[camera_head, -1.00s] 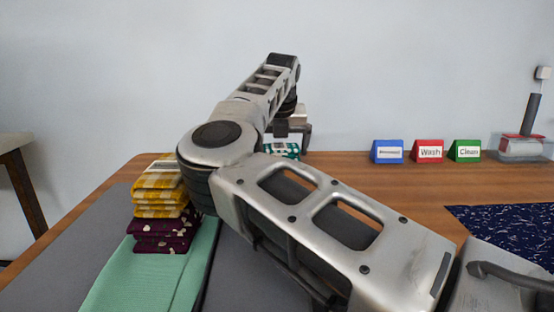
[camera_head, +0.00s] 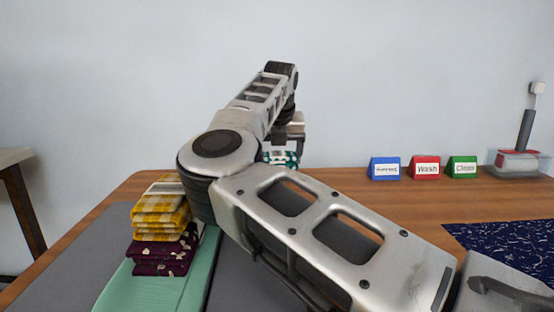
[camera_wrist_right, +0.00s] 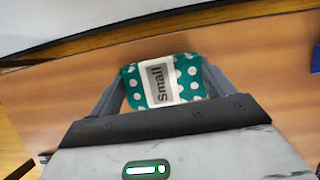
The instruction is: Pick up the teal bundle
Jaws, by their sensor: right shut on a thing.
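The teal bundle (camera_head: 270,157) has white dots and a pale band, and shows just below my right gripper (camera_head: 287,143) in the head view. In the right wrist view the bundle (camera_wrist_right: 189,76) sits between the two fingers of the right gripper (camera_wrist_right: 163,82). Its white band reads "Small". The fingers touch its two sides, so the gripper is shut on it. In the head view my right arm and gripper hide part of the bundle. My left gripper is not in view.
A stack of yellow checked and purple dotted cloths (camera_head: 160,228) stands on a mint green cloth (camera_head: 140,290) at the left. Blue (camera_head: 384,168), red (camera_head: 425,168) and green (camera_head: 462,168) signs stand at the back right. A navy patterned cloth (camera_head: 510,245) lies at the right.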

